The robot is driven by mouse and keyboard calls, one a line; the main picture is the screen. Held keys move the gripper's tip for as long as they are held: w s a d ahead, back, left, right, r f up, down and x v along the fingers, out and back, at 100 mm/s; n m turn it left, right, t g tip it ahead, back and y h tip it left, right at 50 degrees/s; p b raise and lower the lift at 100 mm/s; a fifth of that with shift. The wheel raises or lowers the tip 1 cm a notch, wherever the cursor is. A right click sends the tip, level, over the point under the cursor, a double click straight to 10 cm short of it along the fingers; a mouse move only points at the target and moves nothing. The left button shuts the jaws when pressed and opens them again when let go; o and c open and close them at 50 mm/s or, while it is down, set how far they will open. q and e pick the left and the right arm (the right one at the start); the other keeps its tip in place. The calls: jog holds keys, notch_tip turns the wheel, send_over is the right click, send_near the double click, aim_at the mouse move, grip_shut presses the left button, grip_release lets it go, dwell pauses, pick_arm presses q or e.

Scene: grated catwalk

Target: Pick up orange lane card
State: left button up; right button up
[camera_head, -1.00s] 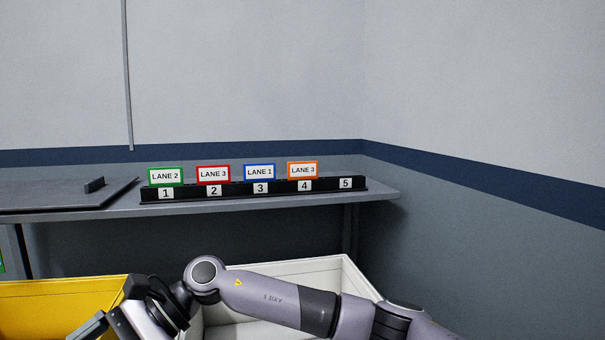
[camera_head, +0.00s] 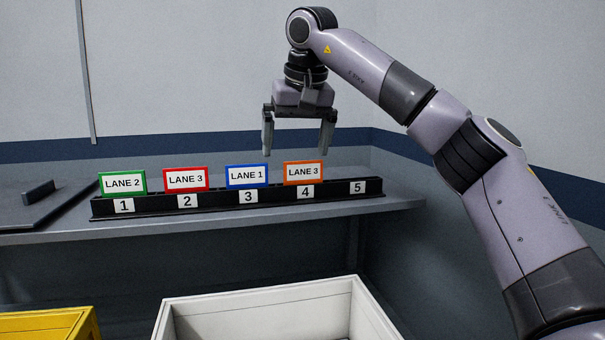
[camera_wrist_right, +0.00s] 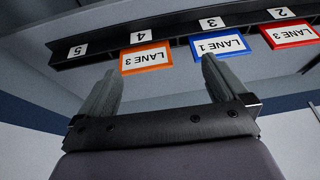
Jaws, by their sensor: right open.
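The orange-framed card (camera_head: 304,173) reads LANE 3 and stands upright in the black rack (camera_head: 330,196) above the number 4. It also shows in the right wrist view (camera_wrist_right: 147,58), upside down and beyond the fingertips. My right gripper (camera_head: 297,150) points down just above the orange card, its fingers apart and nothing between them. In the right wrist view, the fingers (camera_wrist_right: 155,75) are spread, with the orange card between them in the picture and apart from them. My left gripper is not in view.
Green (camera_head: 123,183), red (camera_head: 186,179) and blue (camera_head: 247,176) cards stand in the rack over 1, 2 and 3. Position 5 is empty. A white bin (camera_head: 262,302) and a yellow bin (camera_head: 45,324) are below the shelf (camera_head: 410,202). A wall is at right.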

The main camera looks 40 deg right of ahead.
aim_at(303, 163)
jog(key=d+f, duration=0.1)
jog(key=w+d+f, duration=0.1)
jog(key=f, duration=0.1)
jog(key=w+d+f, duration=0.1)
jog(key=f, duration=0.1)
jog(key=shift+d, duration=0.3)
jog(key=c, duration=0.8)
